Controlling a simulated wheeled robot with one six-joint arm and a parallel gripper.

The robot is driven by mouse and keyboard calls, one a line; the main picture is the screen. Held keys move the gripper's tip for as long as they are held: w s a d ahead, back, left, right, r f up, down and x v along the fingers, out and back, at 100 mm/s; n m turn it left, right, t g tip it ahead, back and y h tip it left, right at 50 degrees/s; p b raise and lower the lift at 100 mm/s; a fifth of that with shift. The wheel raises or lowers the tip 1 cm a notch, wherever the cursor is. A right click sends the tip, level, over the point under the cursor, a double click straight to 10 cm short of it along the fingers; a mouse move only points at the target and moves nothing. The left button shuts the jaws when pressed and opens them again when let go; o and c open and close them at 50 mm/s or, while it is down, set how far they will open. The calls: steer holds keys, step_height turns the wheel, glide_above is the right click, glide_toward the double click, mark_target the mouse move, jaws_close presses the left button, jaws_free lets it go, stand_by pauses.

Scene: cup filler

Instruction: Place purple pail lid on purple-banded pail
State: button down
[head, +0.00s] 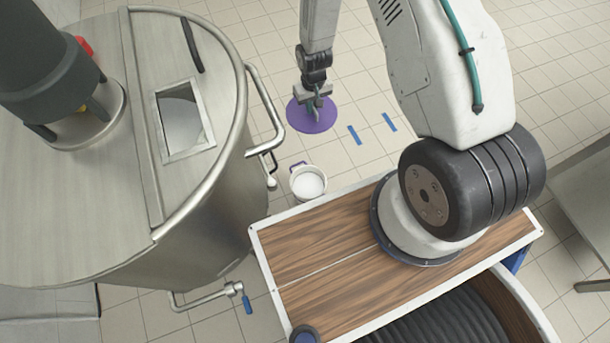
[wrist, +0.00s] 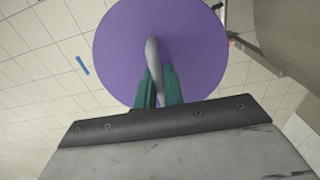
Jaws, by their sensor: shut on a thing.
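The purple pail lid (head: 299,116) is a flat round disc held in the air by my gripper (head: 317,104). In the wrist view the lid (wrist: 115,45) fills the upper middle. My gripper (wrist: 158,88) has its green fingers shut on the lid's pale upright handle. A white pail (head: 307,183) stands on the floor, below and in front of the lid in the head view, beside the steel tank. Its top is open and shows pale contents. A small purple mark shows at its rim; the rest of any band cannot be made out. The pail is not in the wrist view.
A large steel tank (head: 215,200) with side handles and a blue-handled valve (head: 246,303) stands left of the pail. My wood-topped base is close in front of it. Blue tape marks (head: 355,134) lie on the tiled floor. A metal table (head: 585,200) stands at right.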

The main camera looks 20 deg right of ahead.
steer(key=f, duration=0.2)
steer(key=s+f, duration=0.1)
steer(key=f, duration=0.2)
steer(key=d+f, duration=0.1)
steer(key=f, duration=0.2)
steer(key=shift+s, duration=0.3)
steer(key=s+d+f, duration=0.1)
steer(key=s+f, duration=0.5)
steer(key=f, duration=0.3)
steer(key=s+f+n, duration=0.1)
steer(key=s+f, duration=0.5)
steer(key=f, duration=0.3)
steer(key=s+d+f, duration=0.1)
steer(key=s+f, duration=0.6)
steer(key=f, duration=0.3)
steer(key=w+a+f, duration=0.2)
steer(key=w+a, duration=0.1)
steer(key=w, duration=0.4)
steer(key=w+a+f, duration=0.2)
steer(key=w+a, duration=0.1)
steer(key=w, duration=0.4)
steer(key=shift+w+a+f, duration=0.25)
steer(key=shift+w+f, duration=0.05)
steer(key=shift+f, duration=0.05)
steer(key=c, duration=1.5)
jaws_free()
steer(key=shift+r, duration=0.1)
